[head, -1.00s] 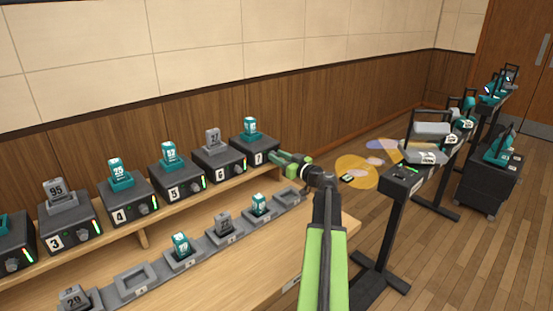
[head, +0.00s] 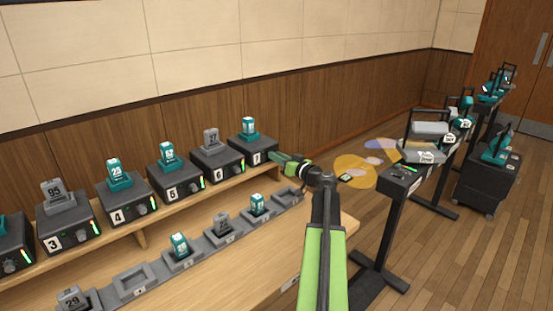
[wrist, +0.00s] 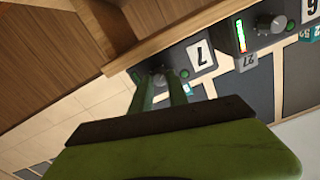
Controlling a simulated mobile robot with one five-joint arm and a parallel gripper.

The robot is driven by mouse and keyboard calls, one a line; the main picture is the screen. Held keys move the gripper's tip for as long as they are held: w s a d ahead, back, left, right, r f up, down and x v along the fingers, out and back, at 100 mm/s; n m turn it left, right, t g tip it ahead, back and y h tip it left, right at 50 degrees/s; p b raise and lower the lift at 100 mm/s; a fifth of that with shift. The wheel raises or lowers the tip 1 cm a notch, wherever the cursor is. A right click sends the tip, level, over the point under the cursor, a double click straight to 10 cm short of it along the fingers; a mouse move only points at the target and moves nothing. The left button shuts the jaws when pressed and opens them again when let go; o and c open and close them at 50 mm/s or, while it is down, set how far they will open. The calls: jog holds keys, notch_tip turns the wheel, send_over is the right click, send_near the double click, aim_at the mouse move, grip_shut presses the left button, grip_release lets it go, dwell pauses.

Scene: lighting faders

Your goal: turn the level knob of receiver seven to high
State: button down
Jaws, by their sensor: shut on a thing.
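Receiver seven (head: 238,154) is a dark box at the right end of the upper shelf, with a teal pack marked 11 or similar on top. Its "7" label (wrist: 200,55) shows in the wrist view. The level knob (wrist: 158,79) is a small grey knob on its front, between my fingertips. My gripper (wrist: 160,88) is shut on the knob, its two green fingers on either side. In the head view my gripper (head: 277,161) covers the knob. The knob's pointer is hidden, and I cannot read the level bar.
Receiver six (head: 210,164) stands left of seven, its knob (wrist: 271,24) and lit level bar clear in the wrist view. A charging strip with packs (head: 222,236) lies on the lower bench. A stand with a grey case (head: 424,154) is right of my arm.

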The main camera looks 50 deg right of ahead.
jog(key=n, duration=2.2)
jog(key=shift+w+a+n, duration=0.1)
jog(key=shift+a+n, duration=0.05)
jog(key=shift+n, duration=0.15)
dwell(2.2)
dwell(0.4)
